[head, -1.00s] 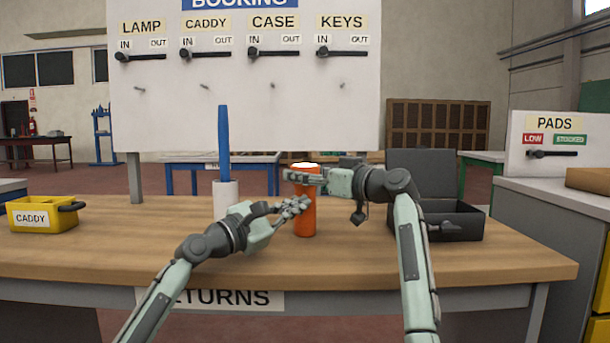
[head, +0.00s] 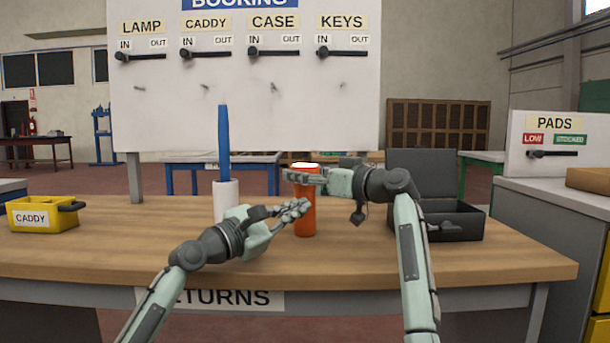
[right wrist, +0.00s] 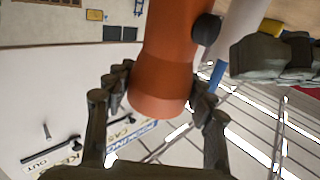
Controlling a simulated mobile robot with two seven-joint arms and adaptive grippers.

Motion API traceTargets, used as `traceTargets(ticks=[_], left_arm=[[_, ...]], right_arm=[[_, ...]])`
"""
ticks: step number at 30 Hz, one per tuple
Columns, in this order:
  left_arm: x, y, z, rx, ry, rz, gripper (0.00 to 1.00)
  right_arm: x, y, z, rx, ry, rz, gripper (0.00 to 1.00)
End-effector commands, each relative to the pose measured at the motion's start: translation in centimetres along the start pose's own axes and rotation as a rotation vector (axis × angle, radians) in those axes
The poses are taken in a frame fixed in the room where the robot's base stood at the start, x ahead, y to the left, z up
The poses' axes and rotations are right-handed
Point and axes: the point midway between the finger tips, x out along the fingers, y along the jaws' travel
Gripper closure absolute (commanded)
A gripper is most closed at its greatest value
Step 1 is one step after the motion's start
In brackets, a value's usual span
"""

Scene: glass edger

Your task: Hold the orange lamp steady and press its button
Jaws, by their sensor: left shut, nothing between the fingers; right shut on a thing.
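The orange lamp (head: 305,222) stands upright on the table, its top bright white. My right gripper (head: 300,177) is shut around the lamp's upper part. In the right wrist view the lamp (right wrist: 165,70) sits between the fingers of this gripper (right wrist: 160,95). A dark round button (right wrist: 206,29) sticks out of the lamp's side there; in the head view it is hidden. My left gripper (head: 297,208) is shut and empty at the lamp's front left. In the right wrist view the left gripper (right wrist: 270,58) is close to the button, with a gap between them.
A white holder (head: 226,200) with a blue stick (head: 223,145) stands left of the lamp. A yellow caddy (head: 40,216) is at the far left, an open dark case (head: 460,226) at the right. The booking board (head: 245,110) rises behind. The table's front is clear.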

Motion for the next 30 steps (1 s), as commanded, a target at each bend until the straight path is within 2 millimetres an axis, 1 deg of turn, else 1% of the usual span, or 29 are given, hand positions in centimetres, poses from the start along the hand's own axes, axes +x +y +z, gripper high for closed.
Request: traceTargets(ticks=[12, 15, 22, 23, 28, 30], left_arm=[[-2.9, -2.1, 2.1, 0.0, 0.0, 0.0, 1.0], [-3.2, -2.3, 2.3, 0.001, 0.001, 0.0, 1.0], [-3.3, -2.4, 2.3, 0.0, 0.001, 0.0, 1.0], [-3.3, -2.4, 2.3, 0.0, 0.001, 0.0, 1.0], [-3.3, -2.3, 2.4, 0.0, 0.001, 0.001, 1.0], [-3.3, -2.3, 2.4, 0.0, 0.001, 0.001, 1.0]], right_arm=[[0.0, 0.0, 0.0, 0.0, -0.001, 0.001, 0.8], [0.0, 0.0, 0.0, 0.0, -0.001, 0.001, 0.8], [0.0, 0.1, 0.0, -0.001, -0.001, 0.001, 0.8], [0.0, 0.1, 0.0, -0.001, -0.001, 0.001, 0.44], [0.0, 0.1, 0.0, 0.0, 0.0, 0.001, 0.23], [0.0, 0.1, 0.0, 0.0, 0.0, 0.001, 0.21]])
